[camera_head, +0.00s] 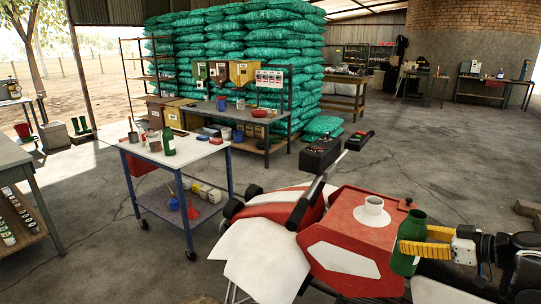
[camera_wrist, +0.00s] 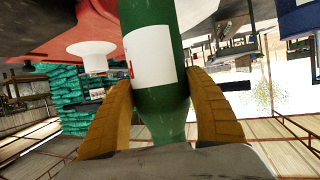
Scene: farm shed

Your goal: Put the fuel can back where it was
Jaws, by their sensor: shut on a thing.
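The fuel can (camera_head: 414,228) is a dark green, bottle-shaped can with a narrower neck. It is held about upright in the air at the right of the head view, beside the red tank of a vehicle. In the wrist view, where the picture is upside down, the can (camera_wrist: 152,55) shows a white label. My gripper (camera_head: 425,249) has yellow fingers and is shut on the can from both sides; the fingers also show in the wrist view (camera_wrist: 163,112). The can's base is partly hidden in both views.
A red and white vehicle (camera_head: 345,258) with a white filler neck (camera_head: 372,211) stands close to my gripper. A wheeled trolley (camera_head: 180,157) bears another green bottle (camera_head: 168,141) and smaller things. A workbench (camera_head: 245,117) stands behind. Open floor (camera_head: 440,150) lies at the back right.

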